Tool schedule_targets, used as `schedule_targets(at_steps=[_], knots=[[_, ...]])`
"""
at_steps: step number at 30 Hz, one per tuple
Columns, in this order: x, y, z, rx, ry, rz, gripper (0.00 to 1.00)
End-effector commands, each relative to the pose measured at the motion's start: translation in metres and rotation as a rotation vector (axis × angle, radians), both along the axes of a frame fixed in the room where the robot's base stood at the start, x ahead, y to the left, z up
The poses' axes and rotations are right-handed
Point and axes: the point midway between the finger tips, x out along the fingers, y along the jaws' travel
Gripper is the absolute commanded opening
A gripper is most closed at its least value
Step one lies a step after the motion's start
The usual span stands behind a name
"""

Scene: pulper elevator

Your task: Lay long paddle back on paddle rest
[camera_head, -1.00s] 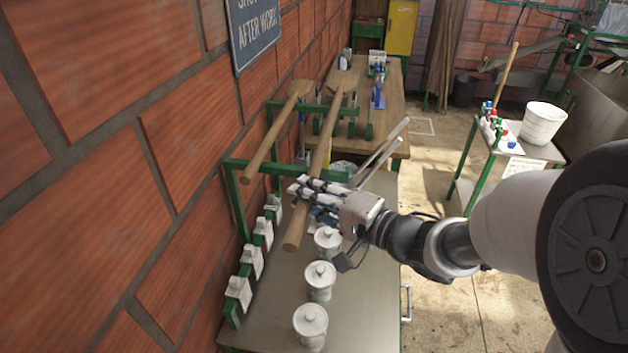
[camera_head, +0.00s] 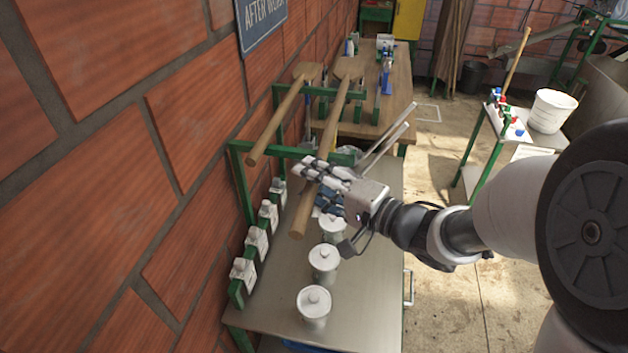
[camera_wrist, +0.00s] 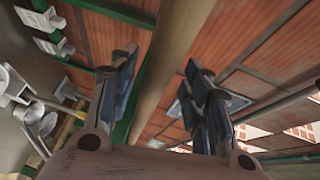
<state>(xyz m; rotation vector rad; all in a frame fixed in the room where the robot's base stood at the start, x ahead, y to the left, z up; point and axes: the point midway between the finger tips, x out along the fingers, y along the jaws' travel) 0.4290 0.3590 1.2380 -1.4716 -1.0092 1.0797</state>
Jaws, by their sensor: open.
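Two long wooden paddles lie over the green paddle rest (camera_head: 278,150) by the brick wall. The left paddle (camera_head: 275,125) ends near the front bar. The right, longer-reaching paddle (camera_head: 331,125) runs across both bars, its handle end sticking out over the steel table. My gripper (camera_head: 318,172) is open at this handle, just in front of the front bar. In the wrist view, the handle (camera_wrist: 172,65) passes between my open fingers (camera_wrist: 160,85). I cannot tell whether they touch it. My fingers hide part of the handle in the head view.
White lidded canisters (camera_head: 323,260) stand on the steel table (camera_head: 365,290) below the handle. White boxes on green posts (camera_head: 257,240) line the wall side. A wooden table (camera_head: 400,95) stands behind, and a side table with a white bucket (camera_head: 551,110) is at right.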

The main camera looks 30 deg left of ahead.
Motion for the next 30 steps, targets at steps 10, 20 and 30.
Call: schedule_targets(at_steps=[10, 20, 30], knots=[[-0.002, -0.011, 0.000, -0.002, 0.004, -0.004, 0.44], [-0.018, -0.076, 0.010, 0.000, 0.001, -0.006, 0.44], [-0.030, -0.114, 0.015, 0.000, 0.000, -0.001, 0.44]])
